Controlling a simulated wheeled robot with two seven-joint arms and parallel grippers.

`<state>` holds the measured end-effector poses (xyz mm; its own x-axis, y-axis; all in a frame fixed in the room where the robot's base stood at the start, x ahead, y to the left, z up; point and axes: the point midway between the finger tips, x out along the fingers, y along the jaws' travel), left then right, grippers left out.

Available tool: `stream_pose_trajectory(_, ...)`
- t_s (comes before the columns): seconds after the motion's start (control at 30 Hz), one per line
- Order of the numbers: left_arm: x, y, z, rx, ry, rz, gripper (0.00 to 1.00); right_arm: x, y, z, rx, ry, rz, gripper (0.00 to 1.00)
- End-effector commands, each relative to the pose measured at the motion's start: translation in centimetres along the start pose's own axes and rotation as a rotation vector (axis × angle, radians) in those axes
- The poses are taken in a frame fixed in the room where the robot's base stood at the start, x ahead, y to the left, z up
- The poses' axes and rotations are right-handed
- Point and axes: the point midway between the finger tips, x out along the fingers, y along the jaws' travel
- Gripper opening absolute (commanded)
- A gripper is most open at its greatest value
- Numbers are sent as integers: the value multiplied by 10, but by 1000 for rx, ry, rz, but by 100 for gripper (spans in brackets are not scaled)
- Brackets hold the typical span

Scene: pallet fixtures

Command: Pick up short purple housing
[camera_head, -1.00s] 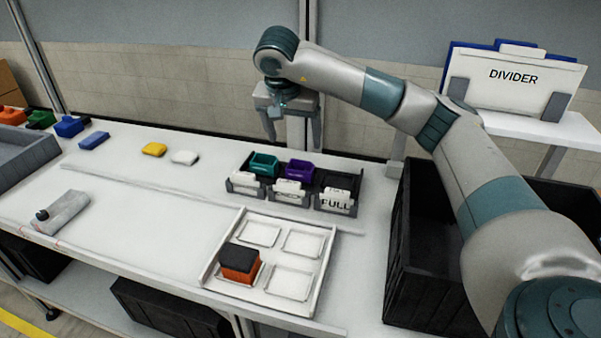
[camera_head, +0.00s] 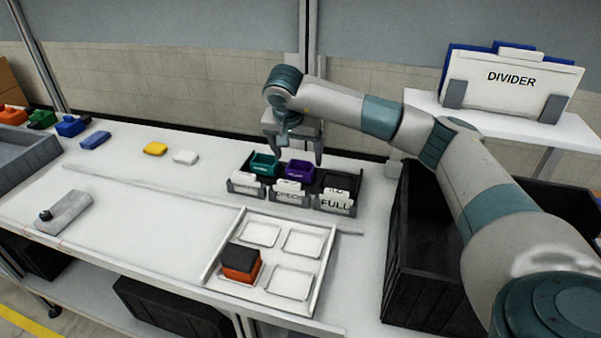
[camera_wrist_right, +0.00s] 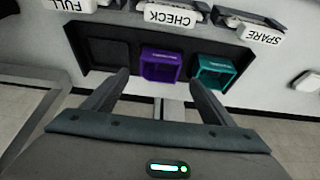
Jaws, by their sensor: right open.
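The short purple housing (camera_head: 299,170) sits in the middle slot of a dark rack (camera_head: 318,207), behind a label reading CHECK. It also shows in the right wrist view (camera_wrist_right: 161,65), upside down there, between and ahead of my fingers. My right gripper (camera_head: 297,160) is open and empty, with its fingers spread above and slightly behind the purple housing. In the right wrist view the fingers (camera_wrist_right: 160,80) straddle the line to it without touching it. A teal housing (camera_head: 265,164) sits in the slot on the left. My left gripper is not in view.
The right slot, labelled FULL (camera_head: 336,201), looks empty. A white tray (camera_head: 209,274) holds an orange and black block (camera_head: 240,263). Yellow (camera_head: 155,148), white and blue pieces lie at the back left. A black crate (camera_head: 425,285) stands at right.

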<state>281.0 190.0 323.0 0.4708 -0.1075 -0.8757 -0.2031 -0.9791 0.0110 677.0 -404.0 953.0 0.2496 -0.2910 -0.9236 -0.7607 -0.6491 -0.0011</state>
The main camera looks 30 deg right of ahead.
Motion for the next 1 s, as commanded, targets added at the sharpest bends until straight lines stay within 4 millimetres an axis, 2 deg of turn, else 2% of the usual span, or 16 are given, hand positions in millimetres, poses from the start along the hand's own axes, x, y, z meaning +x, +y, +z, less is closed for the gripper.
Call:
stream_pose_trajectory(0.3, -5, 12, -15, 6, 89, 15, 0, 37, 2, 1, 0, -3, 4, 78)
stream_pose_trajectory(0.4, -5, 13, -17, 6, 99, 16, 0, 43, 2, 0, 0, -2, 2, 78)
stream_pose_trajectory(0.87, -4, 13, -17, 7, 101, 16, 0, 45, 1, 1, 0, -1, 1, 78)
stream_pose_trajectory(0.9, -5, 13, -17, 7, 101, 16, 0, 45, 1, 1, 0, -1, 1, 76)
stream_pose_trajectory(1.0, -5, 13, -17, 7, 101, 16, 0, 45, 1, 1, 0, -1, 1, 52)
